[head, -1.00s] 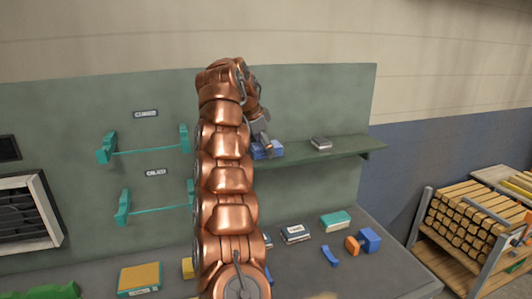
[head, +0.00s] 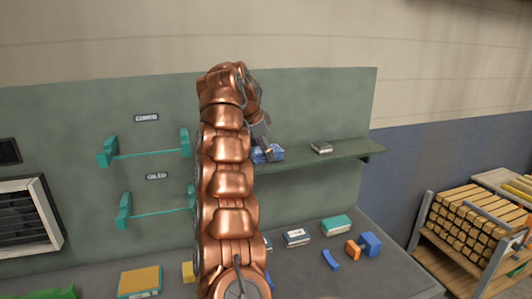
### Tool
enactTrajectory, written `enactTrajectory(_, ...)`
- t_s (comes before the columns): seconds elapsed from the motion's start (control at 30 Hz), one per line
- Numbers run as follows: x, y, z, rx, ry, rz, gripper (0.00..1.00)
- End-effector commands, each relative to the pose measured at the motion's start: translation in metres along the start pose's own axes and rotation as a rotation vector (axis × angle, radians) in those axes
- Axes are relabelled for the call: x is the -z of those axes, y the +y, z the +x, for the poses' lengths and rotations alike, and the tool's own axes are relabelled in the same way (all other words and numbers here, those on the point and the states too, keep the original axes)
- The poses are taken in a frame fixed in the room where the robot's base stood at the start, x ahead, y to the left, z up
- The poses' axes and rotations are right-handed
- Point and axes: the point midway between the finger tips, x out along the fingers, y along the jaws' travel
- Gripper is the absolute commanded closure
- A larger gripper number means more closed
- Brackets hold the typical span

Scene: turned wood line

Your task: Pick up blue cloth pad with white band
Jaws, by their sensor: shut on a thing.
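The blue cloth pad (head: 275,154) sits at the green wall shelf, just right of my arm. Its white band is too small to make out clearly. My gripper (head: 267,149) reaches down onto the pad from above and is shut on it. The arm hides part of the pad's left side. I cannot tell whether the pad still touches the shelf.
The shelf (head: 338,152) also holds a small grey-white block (head: 321,147) to the right. Below, the bench carries a teal-and-white pad (head: 336,224), a dark pad with a white label (head: 296,238), blue blocks (head: 370,243) and a yellow-topped pad (head: 140,280).

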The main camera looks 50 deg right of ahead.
Motion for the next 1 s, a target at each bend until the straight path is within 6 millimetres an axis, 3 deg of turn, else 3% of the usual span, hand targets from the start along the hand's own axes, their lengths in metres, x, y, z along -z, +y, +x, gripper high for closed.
enactTrajectory(0.27,0.006,-0.001,-0.010,-0.002,0.000,0.002,0.65)
enactTrajectory(0.6,0.016,-0.004,-0.036,0.001,0.001,0.002,0.65)
enactTrajectory(1.0,-0.001,0.025,-0.043,0.004,-0.003,-0.001,0.65)
